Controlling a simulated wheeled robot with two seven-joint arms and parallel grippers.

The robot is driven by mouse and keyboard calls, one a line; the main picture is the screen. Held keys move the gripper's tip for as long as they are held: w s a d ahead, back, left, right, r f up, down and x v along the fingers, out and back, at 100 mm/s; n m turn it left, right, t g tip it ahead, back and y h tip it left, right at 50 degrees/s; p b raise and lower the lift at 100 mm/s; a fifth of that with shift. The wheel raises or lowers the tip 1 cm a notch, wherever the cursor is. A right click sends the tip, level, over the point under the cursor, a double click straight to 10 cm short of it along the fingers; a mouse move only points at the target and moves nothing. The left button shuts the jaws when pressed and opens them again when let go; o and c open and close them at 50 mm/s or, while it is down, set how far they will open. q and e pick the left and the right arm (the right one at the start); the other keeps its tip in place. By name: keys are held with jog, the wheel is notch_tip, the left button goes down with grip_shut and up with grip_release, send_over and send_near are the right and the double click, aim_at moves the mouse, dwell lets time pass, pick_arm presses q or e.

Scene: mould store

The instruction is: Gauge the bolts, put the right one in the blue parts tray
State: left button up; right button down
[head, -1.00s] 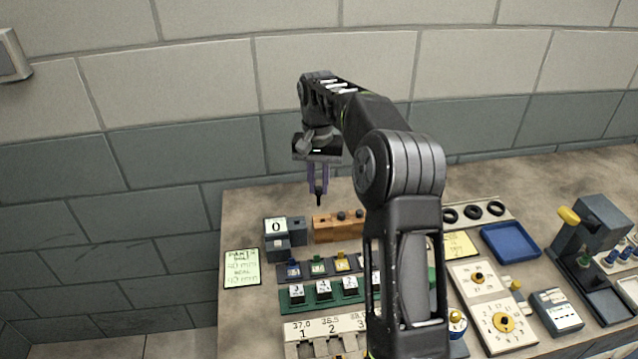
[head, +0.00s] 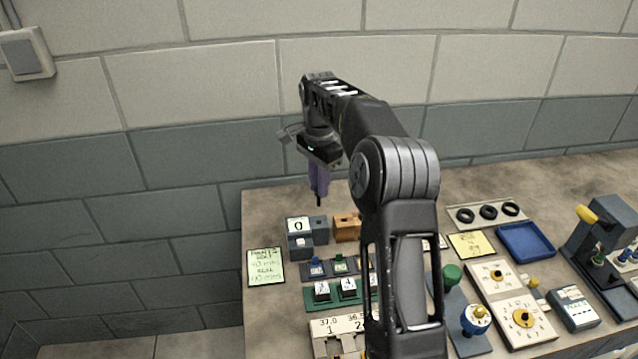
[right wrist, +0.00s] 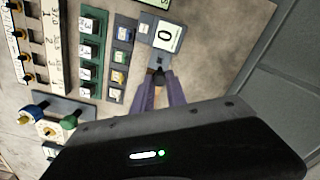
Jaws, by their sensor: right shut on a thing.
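My right gripper (head: 319,191) points down and is shut on a small dark bolt (head: 319,202), whose lower end shows below the fingertips. It is in the air near a grey gauge block (head: 320,229) with a white display reading 0 (head: 298,226). In the right wrist view the purple fingers (right wrist: 159,78) overlap the gauge block near its display (right wrist: 167,37); I cannot tell whether the bolt touches it. The blue parts tray (head: 526,242) lies at the right and looks empty. My left gripper is not in view.
A wooden block (head: 346,227), partly hidden by my arm, stands beside the gauge. A green note (head: 265,267) lies at left. In front are a green rack (head: 323,291) and a numbered holder (head: 327,328). Black rings (head: 488,212), dial plates (head: 522,317) and a yellow-handled press (head: 602,235) stand right.

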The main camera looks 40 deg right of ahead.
aim_at(319, 201)
jog(key=shift+f, duration=0.8)
notch_tip(319, 201, down, 2)
jog(key=shift+f+b, duration=0.2)
jog(key=shift+b, duration=0.9)
jog(key=shift+f, duration=0.5)
jog(key=shift+f, duration=0.25)
jog(key=shift+f+b, duration=1.05)
jog(key=shift+f, duration=1)
dwell(0.5)
jog(key=c, duration=1.3)
grip_release()
jog(key=shift+o, duration=0.5)
